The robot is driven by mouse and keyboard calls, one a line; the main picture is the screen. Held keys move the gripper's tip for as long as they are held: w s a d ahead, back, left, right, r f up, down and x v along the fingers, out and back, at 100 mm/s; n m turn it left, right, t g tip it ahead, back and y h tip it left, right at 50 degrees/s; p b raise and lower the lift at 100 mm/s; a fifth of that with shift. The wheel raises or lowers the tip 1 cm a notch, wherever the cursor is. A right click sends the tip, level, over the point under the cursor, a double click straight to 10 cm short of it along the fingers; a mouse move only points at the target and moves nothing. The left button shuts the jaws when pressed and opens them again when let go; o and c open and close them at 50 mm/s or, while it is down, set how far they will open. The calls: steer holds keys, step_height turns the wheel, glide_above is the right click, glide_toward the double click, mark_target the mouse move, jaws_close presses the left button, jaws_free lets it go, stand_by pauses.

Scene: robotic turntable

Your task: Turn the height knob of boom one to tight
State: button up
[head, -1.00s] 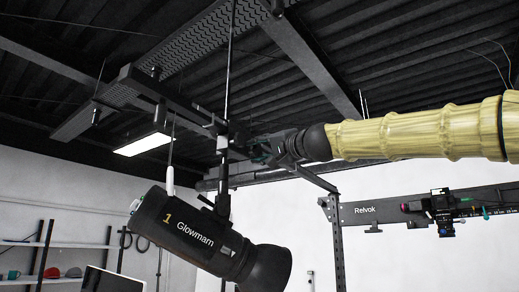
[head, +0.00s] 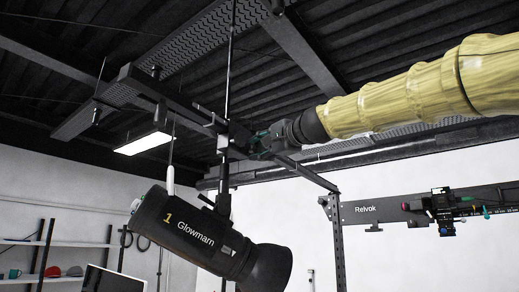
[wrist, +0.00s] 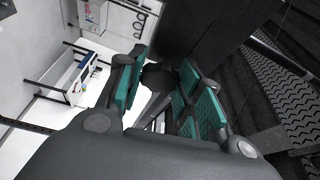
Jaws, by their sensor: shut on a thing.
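The studio lamp marked "1 Glowmam" (head: 205,236) hangs tilted below boom one (head: 168,95), a dark bar on a thin vertical rod (head: 230,85). My gripper (head: 252,144) reaches in from the right at the clamp where rod and boom meet. In the wrist view, a dark round knob (wrist: 157,75) sits between the teal pads of my gripper (wrist: 160,85). The fingers are shut on it. In the head view the gripper hides the knob, and I cannot read any mark of how tight it is.
A second dark bar marked "Relvok" (head: 364,209) carries small devices at the right. A lit ceiling panel (head: 143,143) hangs at the left. Shelves (head: 30,243) stand at the lower left. The boom runs close past my gripper.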

mark_target(260, 149)
steer(key=shift+d+r, duration=0.15)
steer(key=shift+r, duration=0.05)
steer(key=o, duration=0.9)
steer(key=shift+o, duration=0.8)
steer(key=shift+d+f, duration=0.1)
steer(key=shift+f, duration=0.05)
steer(key=shift+s+f, duration=0.1)
steer(key=shift+s, duration=0.1)
steer(key=shift+v, duration=1.75)
steer(key=shift+d, duration=0.15)
steer(key=v, duration=0.8)
